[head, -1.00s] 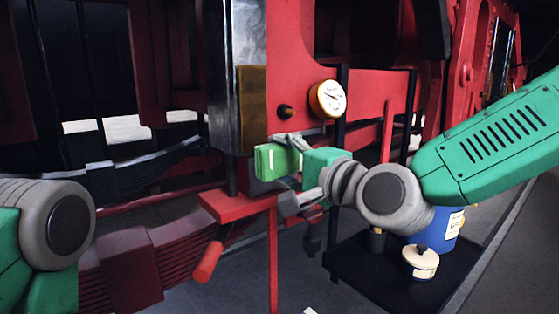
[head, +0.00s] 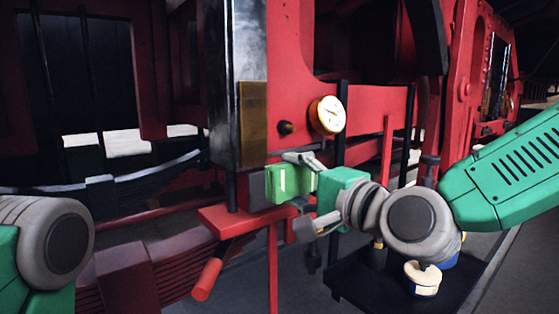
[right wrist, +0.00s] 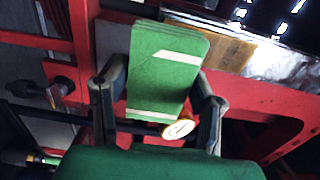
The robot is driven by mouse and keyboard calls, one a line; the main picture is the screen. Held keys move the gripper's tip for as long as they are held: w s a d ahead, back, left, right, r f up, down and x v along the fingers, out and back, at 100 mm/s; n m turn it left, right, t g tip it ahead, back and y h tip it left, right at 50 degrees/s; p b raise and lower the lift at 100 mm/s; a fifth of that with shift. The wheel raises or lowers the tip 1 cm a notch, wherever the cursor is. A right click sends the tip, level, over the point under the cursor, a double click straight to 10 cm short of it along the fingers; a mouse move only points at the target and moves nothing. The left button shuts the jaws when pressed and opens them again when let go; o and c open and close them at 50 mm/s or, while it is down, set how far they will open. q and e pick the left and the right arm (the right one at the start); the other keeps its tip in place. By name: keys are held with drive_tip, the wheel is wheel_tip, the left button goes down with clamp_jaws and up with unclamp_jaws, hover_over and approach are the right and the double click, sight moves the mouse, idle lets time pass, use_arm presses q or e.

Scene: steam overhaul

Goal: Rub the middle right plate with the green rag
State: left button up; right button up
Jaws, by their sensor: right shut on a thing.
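The green rag (head: 288,184), a folded pad with a pale stripe, is held in my right gripper (head: 298,193). The right wrist view shows the rag (right wrist: 165,75) between the two fingers of this gripper (right wrist: 160,88). A brown, dull plate (head: 252,125) sits on the right face of the dark upright block, below a bright metal plate (head: 246,45). The rag is below and to the right of the brown plate in the head view and looks apart from it. I cannot tell for sure which plate is the middle right one. My left gripper is out of view.
A round white gauge (head: 327,115) and a dark knob (head: 286,127) stick out from the red frame near my right gripper. A red step (head: 235,217) and a red-handled lever (head: 206,279) are below. A black tray (head: 360,286) holds a white-lidded pot (head: 422,279).

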sight(253, 84)
drive_tip(key=shift+a, duration=0.1)
drive_tip(key=shift+p+x, duration=0.3)
drive_tip(key=shift+x, duration=3.2)
drive_tip(key=shift+w+a, duration=0.25)
drive_tip(key=shift+a, duration=0.1)
drive_tip(key=shift+s+d+r+p, duration=0.1)
drive_tip(key=shift+r+p, duration=1.3)
drive_tip(key=shift+r, duration=0.65)
drive_tip(key=shift+w+r+p, duration=0.2)
drive_tip(key=shift+r+p, duration=1.35)
drive_tip(key=shift+r, duration=0.75)
drive_tip(key=shift+w+r+p, duration=0.2)
drive_tip(key=shift+r+p, duration=1.35)
drive_tip(key=shift+r, duration=0.8)
drive_tip(key=shift+a+r+p, duration=0.15)
drive_tip(key=shift+r+p, duration=0.2)
drive_tip(key=shift+r, duration=0.2)
drive_tip(key=shift+a+r+p, duration=0.15)
drive_tip(key=shift+r+p, duration=0.2)
drive_tip(key=shift+r, duration=0.25)
drive_tip(key=shift+w+f, duration=0.1)
